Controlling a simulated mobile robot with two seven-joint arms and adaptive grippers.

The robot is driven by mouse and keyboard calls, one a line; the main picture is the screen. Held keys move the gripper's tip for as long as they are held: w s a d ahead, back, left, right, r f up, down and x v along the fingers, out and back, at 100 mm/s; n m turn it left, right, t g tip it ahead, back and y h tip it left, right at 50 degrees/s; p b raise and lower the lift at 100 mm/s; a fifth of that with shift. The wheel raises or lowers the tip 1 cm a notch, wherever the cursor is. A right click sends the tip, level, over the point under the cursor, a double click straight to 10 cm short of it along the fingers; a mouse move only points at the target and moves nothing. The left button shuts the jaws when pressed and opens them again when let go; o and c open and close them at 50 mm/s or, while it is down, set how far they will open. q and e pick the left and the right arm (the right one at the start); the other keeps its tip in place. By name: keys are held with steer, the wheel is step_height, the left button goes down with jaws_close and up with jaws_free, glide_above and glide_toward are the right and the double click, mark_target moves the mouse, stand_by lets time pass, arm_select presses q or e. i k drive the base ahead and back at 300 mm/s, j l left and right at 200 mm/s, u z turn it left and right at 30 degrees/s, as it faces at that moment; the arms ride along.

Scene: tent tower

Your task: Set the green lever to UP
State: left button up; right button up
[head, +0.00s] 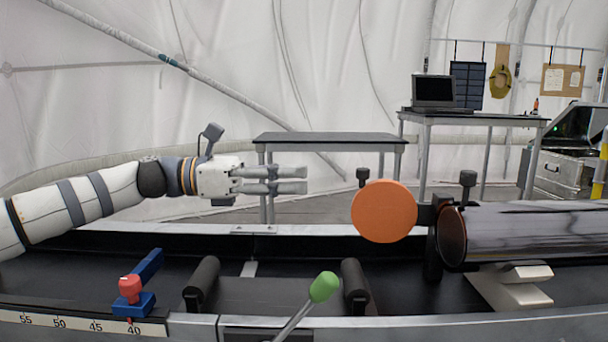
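The green lever (323,287) is at the bottom centre of the head view. It has a green knob on a thin metal shaft that leans up and to the right. Its base is cut off by the picture's lower edge, and no UP label can be read. My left gripper (306,180) points right, well above and behind the lever, apart from it. Its two fingers lie close together in the picture with nothing visible between them; whether they are open or shut is unclear. My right gripper is not in view.
A red-knobbed blue slider (133,297) sits on a numbered scale to the left. Black rollers (203,283) flank the lever's area. An orange disc (384,211) and a shiny cylinder (535,232) stand at right. Tables (330,137) are behind.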

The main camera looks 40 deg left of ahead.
mark_target(326, 285)
steer(key=k+l, duration=0.8)
